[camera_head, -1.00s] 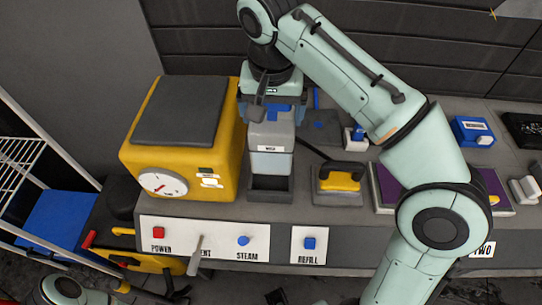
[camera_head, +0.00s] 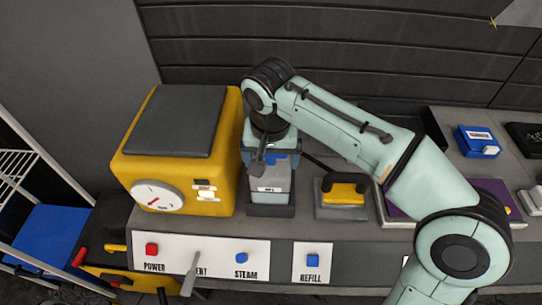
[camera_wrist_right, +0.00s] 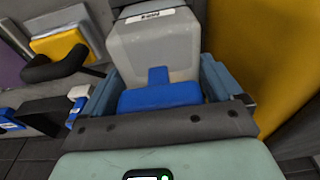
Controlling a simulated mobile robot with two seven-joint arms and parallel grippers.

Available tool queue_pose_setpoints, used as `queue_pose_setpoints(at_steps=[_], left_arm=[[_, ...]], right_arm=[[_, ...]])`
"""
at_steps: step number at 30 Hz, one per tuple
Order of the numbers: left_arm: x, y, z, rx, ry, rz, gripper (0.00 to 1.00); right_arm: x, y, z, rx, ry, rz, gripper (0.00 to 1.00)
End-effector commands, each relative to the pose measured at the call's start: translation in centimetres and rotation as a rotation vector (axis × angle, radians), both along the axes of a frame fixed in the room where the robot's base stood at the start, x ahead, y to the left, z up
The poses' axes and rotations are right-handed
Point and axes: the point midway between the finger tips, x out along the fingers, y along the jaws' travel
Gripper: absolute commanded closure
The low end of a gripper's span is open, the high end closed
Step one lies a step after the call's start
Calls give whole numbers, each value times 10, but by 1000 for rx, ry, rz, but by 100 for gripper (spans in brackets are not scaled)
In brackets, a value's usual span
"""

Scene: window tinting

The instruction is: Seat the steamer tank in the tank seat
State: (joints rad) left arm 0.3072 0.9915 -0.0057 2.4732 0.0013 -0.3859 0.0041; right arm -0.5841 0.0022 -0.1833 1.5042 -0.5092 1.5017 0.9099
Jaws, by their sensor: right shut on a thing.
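The steamer tank (camera_head: 270,180) is a grey box with a white label and a blue grip (camera_wrist_right: 160,97). My right gripper (camera_head: 271,157) is shut on the blue grip from above; its fingers flank it in the wrist view (camera_wrist_right: 160,88). The tank is upright, with its lower end at the dark tank seat (camera_head: 270,211), beside the yellow steamer (camera_head: 222,185). The seat's front wall hides the tank's bottom, so I cannot tell whether it rests on the seat floor. My left gripper is not in view.
A front panel (camera_head: 205,262) carries POWER, STEAM and REFILL buttons and a lever. A blue box (camera_head: 478,141) lies at the far right. The steamer closely borders the seat's left side.

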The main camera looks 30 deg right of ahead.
Motion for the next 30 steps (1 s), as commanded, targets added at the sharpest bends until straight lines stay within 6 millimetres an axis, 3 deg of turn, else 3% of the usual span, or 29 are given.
queue_pose_setpoints(at_steps=[5,6,17,30], left_arm=[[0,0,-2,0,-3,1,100],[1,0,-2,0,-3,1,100],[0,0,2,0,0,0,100],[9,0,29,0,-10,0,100]], right_arm=[[0,0,-4,0,-1,0,90],[0,0,-4,0,0,0,0],[0,0,7,0,-1,0,0],[-11,8,95,0,-3,1,0]])
